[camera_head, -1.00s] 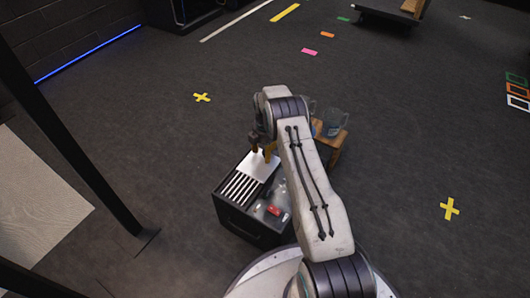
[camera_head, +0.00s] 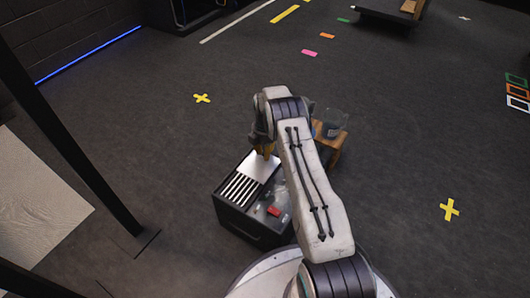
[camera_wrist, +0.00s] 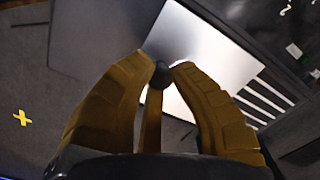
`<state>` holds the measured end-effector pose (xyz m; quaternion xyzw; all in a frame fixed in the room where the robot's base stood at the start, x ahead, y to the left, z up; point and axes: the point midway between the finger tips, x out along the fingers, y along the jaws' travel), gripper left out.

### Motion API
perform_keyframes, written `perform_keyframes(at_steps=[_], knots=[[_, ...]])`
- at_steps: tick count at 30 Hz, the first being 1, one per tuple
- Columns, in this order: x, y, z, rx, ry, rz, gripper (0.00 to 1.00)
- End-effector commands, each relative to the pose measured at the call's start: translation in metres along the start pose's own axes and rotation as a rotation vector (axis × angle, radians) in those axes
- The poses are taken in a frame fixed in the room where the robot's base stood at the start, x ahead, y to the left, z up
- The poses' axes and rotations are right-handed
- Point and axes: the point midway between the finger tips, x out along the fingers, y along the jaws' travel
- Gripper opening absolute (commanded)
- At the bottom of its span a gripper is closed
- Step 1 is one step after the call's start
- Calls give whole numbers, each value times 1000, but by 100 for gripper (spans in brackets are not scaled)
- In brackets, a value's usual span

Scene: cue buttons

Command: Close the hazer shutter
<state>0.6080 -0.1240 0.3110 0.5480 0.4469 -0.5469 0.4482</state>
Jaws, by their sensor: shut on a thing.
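The hazer (camera_head: 238,222) is a dark box on the floor just in front of my base. Its top has a row of white slats (camera_head: 238,190) and a pale flat shutter plate (camera_head: 265,168) that covers the far part of the slats. The plate also shows in the wrist view (camera_wrist: 205,50), with several slats (camera_wrist: 262,98) bare beside it. My gripper (camera_wrist: 160,72) is shut on a small dark round knob (camera_wrist: 160,76) at the plate's edge. In the head view my gripper (camera_head: 264,152) is at the plate's far end, partly hidden by my arm.
A red switch (camera_head: 273,211) sits on the hazer top. A small wooden stool (camera_head: 330,143) with a clear container (camera_head: 333,122) stands right behind my arm. A black post (camera_head: 85,170) rises at left. Open floor lies beyond.

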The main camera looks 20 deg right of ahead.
Motion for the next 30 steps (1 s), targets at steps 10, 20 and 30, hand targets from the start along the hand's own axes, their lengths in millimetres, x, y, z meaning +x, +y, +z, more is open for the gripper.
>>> perform_keyframes(at_steps=[10,20,30], knots=[[-2,-25,-24,-4,0,-9,0],[0,-67,-67,-5,-1,-7,0],[2,-87,-86,-3,0,-4,0]])
